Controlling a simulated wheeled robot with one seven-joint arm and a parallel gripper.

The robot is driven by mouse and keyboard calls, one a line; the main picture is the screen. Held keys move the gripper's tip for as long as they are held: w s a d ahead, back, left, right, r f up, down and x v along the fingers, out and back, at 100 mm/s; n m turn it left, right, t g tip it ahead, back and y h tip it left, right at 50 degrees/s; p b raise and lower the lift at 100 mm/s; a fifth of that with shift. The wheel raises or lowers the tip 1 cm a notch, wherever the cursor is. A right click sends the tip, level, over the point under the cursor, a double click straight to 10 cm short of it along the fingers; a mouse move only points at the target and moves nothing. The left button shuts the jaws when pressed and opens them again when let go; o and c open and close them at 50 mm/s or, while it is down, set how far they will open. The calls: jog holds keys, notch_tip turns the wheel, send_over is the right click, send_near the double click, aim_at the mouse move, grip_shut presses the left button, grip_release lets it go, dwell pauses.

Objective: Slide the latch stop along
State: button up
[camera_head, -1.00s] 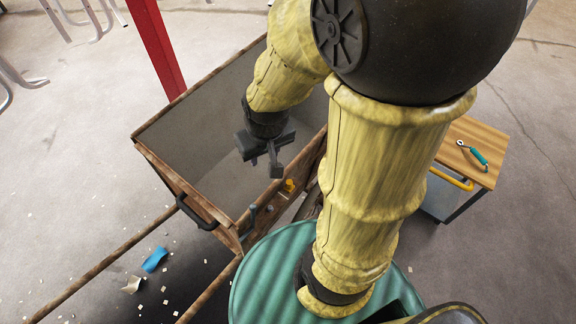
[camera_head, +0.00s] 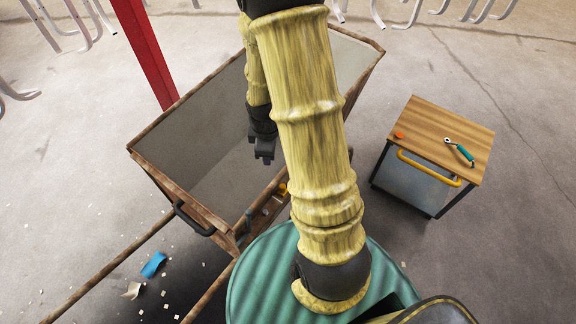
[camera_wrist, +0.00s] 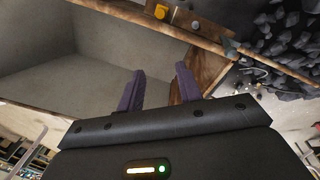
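A wooden-rimmed cart or hopper (camera_head: 165,183) fills the middle left of the head view. On its near side board sits a small yellow-orange fitting (camera_head: 283,188), which also shows at the top of the wrist view (camera_wrist: 161,12). A grey knob (camera_wrist: 195,25) is beside it, and a blue-grey lever (camera_head: 249,218) is further along the board. I cannot tell which of these is the latch stop. My gripper (camera_head: 263,157) hangs over the cart's open interior, apart from the fittings. In the wrist view its two fingers (camera_wrist: 160,84) are spread with nothing between them.
A small wooden-topped trolley (camera_head: 425,115) with a yellow handle stands right, carrying a teal-handled tool (camera_head: 460,152) and an orange disc. A green ribbed drum top (camera_head: 255,285) is below my arm. A red post (camera_head: 150,55) rises behind the cart. Dark rubble (camera_wrist: 275,40) shows in the wrist view.

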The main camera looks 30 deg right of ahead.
jog(key=d+f+n+g+p, duration=0.1)
jog(key=d+f+n+p, duration=0.2)
jog(key=f+n, duration=0.9)
jog(key=s+d+f, duration=0.1)
jog(key=d, duration=0.2)
jog(key=shift+f+p, duration=0.3)
jog(key=shift+p, duration=0.1)
jog(key=shift+w, duration=0.1)
